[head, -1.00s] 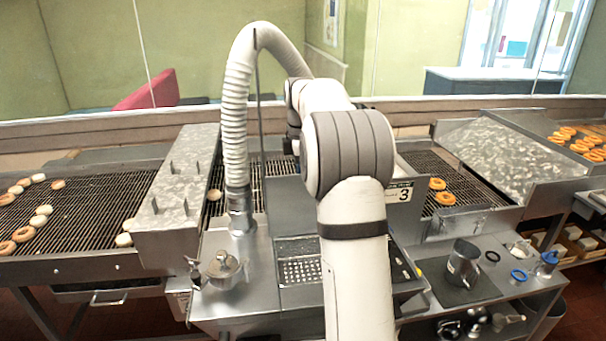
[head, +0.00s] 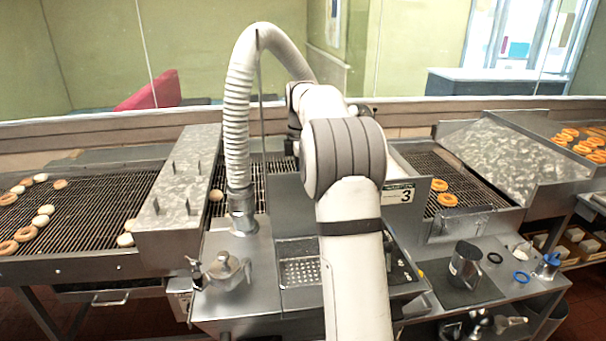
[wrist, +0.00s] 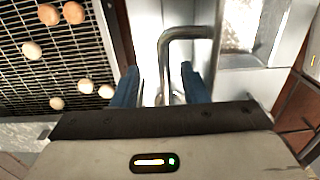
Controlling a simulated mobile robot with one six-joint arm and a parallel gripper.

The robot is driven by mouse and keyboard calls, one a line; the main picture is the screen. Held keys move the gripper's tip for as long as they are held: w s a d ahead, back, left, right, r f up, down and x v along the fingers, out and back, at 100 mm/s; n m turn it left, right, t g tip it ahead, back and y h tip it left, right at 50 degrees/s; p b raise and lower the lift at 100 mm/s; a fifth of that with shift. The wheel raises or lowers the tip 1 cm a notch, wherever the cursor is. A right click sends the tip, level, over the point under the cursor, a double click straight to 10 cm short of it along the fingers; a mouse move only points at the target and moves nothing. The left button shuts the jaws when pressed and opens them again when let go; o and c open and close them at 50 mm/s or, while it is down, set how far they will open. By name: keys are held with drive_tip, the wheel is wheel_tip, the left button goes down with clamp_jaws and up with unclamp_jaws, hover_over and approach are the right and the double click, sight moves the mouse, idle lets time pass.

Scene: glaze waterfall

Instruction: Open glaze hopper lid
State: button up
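A small round metal lid with a knob (head: 223,268) sits on the steel counter left of the perforated tray in the head view. I cannot tell for sure whether it is the glaze hopper lid. My gripper shows in the wrist view (wrist: 160,88) with two blue fingers spread apart. A bent metal bar (wrist: 190,33) runs in front of the fingers, and its lower end appears in the gap between them. I cannot tell whether it touches them. In the head view my arm hides the fingertips.
A ribbed hose (head: 238,110) rises beside my arm. A conveyor with doughnuts (head: 90,200) lies left, and another (head: 430,170) lies right.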

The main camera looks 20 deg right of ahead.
idle(0.4)
wheel_tip(320, 180, up, 9)
idle(0.8)
idle(0.3)
drive_tip(key=s+a+f+m+t+b, duration=0.1)
drive_tip(key=s+a+f+m+b, duration=0.25)
drive_tip(key=s+a, duration=0.35)
drive_tip(key=s+a+f+m+t+b, duration=0.15)
drive_tip(key=s+a+m, duration=0.3)
drive_tip(key=s, duration=0.45)
drive_tip(key=s+a+f+m+b, duration=0.1)
drive_tip(key=s+a+f+m, duration=0.2)
drive_tip(key=s+f, duration=0.5)
drive_tip(key=s+a+f+m+b, duration=0.2)
drive_tip(key=s+a+f+m, duration=0.1)
drive_tip(key=s+f, duration=0.5)
drive_tip(key=shift+s+a+m+t, duration=0.2)
drive_tip(key=shift+s+m+t, duration=0.25)
drive_tip(key=shift+s, duration=0.55)
drive_tip(key=shift+f, duration=0.1)
